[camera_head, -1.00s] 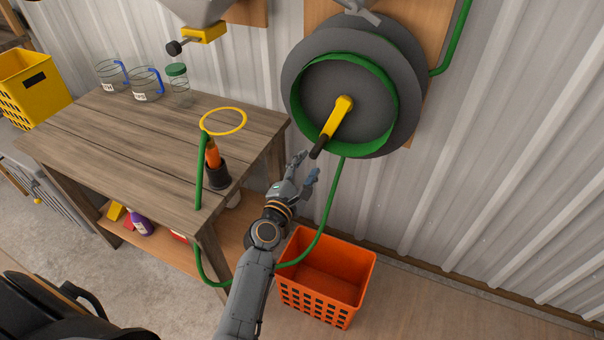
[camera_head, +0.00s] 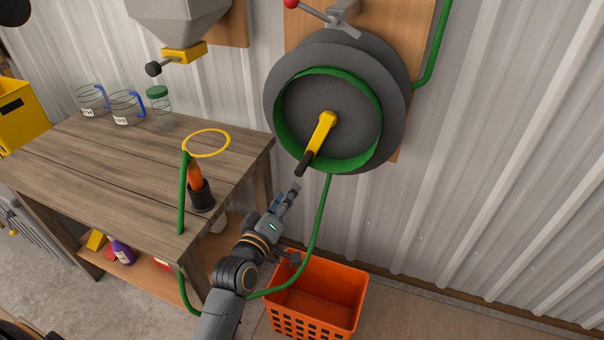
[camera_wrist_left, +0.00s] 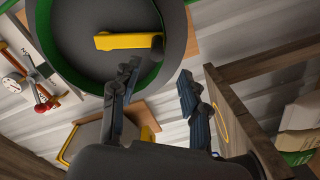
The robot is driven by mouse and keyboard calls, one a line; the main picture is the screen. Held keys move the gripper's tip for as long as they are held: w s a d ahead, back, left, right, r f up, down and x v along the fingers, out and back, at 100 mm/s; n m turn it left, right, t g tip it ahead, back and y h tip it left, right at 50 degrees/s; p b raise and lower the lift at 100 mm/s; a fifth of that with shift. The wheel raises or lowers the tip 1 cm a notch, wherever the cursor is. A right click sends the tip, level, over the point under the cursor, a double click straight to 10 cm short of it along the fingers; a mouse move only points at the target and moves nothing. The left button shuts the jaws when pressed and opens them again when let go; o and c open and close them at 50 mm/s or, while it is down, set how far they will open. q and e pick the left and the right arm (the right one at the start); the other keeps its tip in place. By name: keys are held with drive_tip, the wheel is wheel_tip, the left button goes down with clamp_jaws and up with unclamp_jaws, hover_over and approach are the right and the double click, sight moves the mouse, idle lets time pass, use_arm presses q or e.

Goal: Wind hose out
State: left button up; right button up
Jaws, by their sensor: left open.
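The hose reel (camera_head: 392,92) is a grey drum with a green inner ring, mounted on a board on the wall. Its yellow crank (camera_head: 322,132) ends in a black handle (camera_head: 304,163) that points down-left. The green hose (camera_head: 321,215) hangs from the reel, loops low and rises to the workbench. Its orange and black nozzle (camera_head: 200,190) stands upright at the bench's right edge. My left gripper (camera_head: 297,222) is open and empty, below the black handle and apart from it. In the left wrist view the crank (camera_wrist_left: 128,41) lies beyond the two spread fingers (camera_wrist_left: 160,88). My right gripper is not in view.
An orange crate (camera_head: 340,290) stands on the floor below my left gripper. The wooden workbench (camera_head: 90,160) at left holds jars and a yellow ring (camera_head: 206,143). A grey hopper with a yellow outlet (camera_head: 184,53) hangs above it. The wall right of the reel is clear.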

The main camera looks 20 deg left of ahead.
sight(304, 163)
use_arm(q)
drive_tip(key=w+m, duration=0.2)
drive_tip(key=w, duration=0.2)
drive_tip(key=w+m, duration=0.3)
drive_tip(key=w, duration=0.1)
drive_tip(key=w+m+b, duration=0.1)
drive_tip(key=w+m, duration=0.1)
drive_tip(key=w, duration=0.3)
drive_tip(key=shift+d+r+m, duration=0.2)
drive_tip(key=shift+m, duration=0.1)
drive_tip(key=shift+c, duration=0.2)
drive_tip(key=shift+s, duration=0.1)
clamp_jaws()
